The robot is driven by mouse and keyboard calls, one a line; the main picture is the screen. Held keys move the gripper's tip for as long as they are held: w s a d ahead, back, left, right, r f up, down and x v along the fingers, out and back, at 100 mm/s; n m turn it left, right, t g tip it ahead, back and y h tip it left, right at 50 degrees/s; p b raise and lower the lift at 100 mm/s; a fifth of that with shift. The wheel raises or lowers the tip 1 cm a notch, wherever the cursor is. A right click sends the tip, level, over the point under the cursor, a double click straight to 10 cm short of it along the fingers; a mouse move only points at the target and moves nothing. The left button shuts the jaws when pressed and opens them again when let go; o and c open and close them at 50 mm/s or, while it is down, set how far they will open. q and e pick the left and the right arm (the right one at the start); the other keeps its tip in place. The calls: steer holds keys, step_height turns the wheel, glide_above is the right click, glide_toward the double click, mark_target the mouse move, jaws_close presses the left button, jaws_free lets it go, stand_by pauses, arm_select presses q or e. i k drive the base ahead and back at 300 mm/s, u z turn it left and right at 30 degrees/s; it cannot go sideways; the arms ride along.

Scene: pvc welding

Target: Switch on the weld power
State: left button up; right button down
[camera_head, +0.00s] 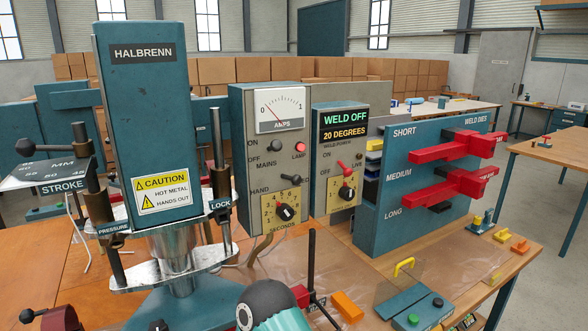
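The weld power switch (343,166) is a small red lever on the grey control box (340,139). The display (344,126) above reads "WELD OFF" and "20 DEGREES". A yellow dial plate with a black knob (347,193) lies below the switch. Neither of my grippers can be made out in this view, and nothing is seen touching the switch.
At left, the "AMPS" meter panel (279,105) has a red lamp (300,148) and several controls. A teal press column (150,130) stands farther left. A teal rack (414,200) with red weld dies (455,148) stands right. A button box (419,311) lies in front.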

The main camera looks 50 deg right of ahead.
mark_target(347, 172)
steer(key=u, duration=0.2)
steer(key=k, duration=1.7)
steer(key=z, duration=1)
steer(key=i, duration=1.1)
steer(key=z, duration=0.05)
